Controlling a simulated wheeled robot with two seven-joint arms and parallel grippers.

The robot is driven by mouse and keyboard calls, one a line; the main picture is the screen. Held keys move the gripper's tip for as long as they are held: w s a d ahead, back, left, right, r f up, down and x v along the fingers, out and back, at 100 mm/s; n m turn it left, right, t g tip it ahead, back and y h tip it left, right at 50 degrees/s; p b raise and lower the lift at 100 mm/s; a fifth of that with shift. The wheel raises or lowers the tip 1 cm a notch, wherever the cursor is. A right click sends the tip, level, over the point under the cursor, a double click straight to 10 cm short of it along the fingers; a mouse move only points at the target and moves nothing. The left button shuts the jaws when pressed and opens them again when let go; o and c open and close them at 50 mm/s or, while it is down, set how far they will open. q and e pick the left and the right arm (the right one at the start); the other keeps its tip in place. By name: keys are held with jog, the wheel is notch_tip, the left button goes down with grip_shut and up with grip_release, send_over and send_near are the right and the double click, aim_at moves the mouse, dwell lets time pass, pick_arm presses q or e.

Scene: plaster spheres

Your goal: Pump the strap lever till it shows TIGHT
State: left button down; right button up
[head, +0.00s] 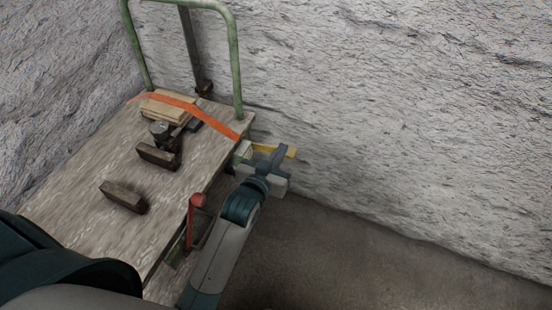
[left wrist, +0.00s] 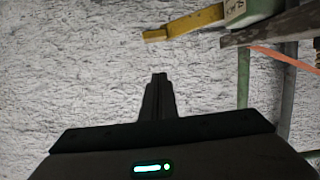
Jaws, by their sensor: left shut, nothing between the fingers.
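An orange strap (head: 205,117) runs over boards on a cart deck and down to the deck's right edge. There a pale green ratchet housing (head: 243,151) carries a yellow lever (head: 291,152) that sticks out to the right, roughly level. In the left wrist view the lever (left wrist: 190,20) and housing (left wrist: 245,10) are at the top. My left gripper (head: 279,154) is shut and empty, close by the lever and partly covering it in the head view. In the left wrist view its closed fingers (left wrist: 160,82) are apart from the lever. No TIGHT marking is readable.
The wooden cart deck (head: 75,205) holds stacked boards (head: 168,108) and dark blocks (head: 125,196). A green rail (head: 237,60) rises at its far end. A red handle (head: 194,215) stands beside my left arm. Rough walls close the back; the floor at right is clear.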

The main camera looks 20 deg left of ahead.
aim_at(271, 150)
pick_arm(q)
jog(key=w+f+b, duration=0.1)
jog(key=w+f, duration=0.3)
jog(key=f, duration=0.1)
jog(key=shift+w+f, duration=0.15)
jog(key=shift+w, duration=0.2)
pick_arm(e)
jog(key=shift+w+a+f+t, duration=0.1)
jog(key=shift+w+a+t, duration=0.35)
jog(key=shift+a, duration=0.35)
pick_arm(q)
jog(key=shift+d+f, duration=0.1)
jog(key=shift+f, duration=0.05)
